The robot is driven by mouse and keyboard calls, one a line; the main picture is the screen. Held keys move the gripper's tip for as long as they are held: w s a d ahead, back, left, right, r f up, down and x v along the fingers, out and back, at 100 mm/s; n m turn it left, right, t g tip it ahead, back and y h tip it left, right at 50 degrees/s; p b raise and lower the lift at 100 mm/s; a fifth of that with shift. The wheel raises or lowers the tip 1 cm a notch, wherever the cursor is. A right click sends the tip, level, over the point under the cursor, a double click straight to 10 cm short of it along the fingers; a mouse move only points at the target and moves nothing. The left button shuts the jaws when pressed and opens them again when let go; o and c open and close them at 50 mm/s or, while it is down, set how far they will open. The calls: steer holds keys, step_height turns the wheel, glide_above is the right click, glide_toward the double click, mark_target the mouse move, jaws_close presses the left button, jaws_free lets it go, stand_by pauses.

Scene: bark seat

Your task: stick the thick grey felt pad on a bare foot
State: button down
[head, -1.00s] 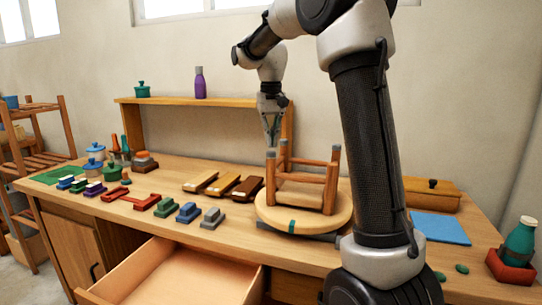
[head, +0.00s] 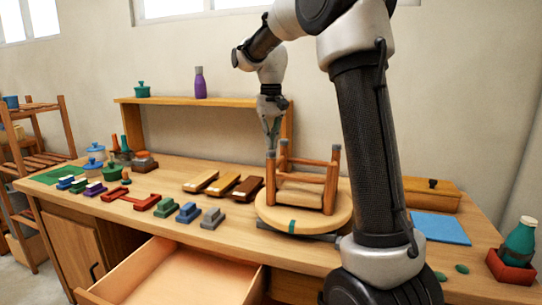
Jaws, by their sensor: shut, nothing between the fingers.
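An upturned wooden stool (head: 292,196) rests on a round wooden disc (head: 275,213) at the right of the bench, legs pointing up. A teal mark shows on the disc's front edge. My gripper (head: 271,143) is shut and empty, pointing down just above the tip of the back left leg (head: 271,158); I cannot tell whether it touches. A grey block-like piece (head: 213,218) lies at the front of the bench, left of the stool.
Several coloured blocks, including a blue one (head: 188,212), line the bench's front left. Three wooden strips (head: 224,185) lie left of the stool. An open drawer (head: 180,275) juts out below.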

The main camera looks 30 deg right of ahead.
mark_target(271, 152)
steer(key=shift+s+f, duration=0.1)
steer(key=shift+f, duration=0.75)
stand_by(1.1)
steer(key=shift+r, duration=0.1)
steer(key=shift+r, duration=2.95)
steer(key=f, duration=0.2)
steer(key=f+n, duration=0.1)
steer(key=shift+s+f, duration=0.3)
steer(key=shift+f, duration=0.05)
steer(key=s+f+n+t, duration=0.1)
steer(key=s+f+t, duration=0.1)
steer(key=s, duration=1.3)
steer(key=s+f+n+t, duration=0.1)
steer(key=s+t, duration=0.1)
steer(key=s, duration=1.2)
steer(key=shift+s+a+f, duration=0.3)
steer(key=shift+s+f, duration=0.05)
steer(key=shift+f, duration=0.05)
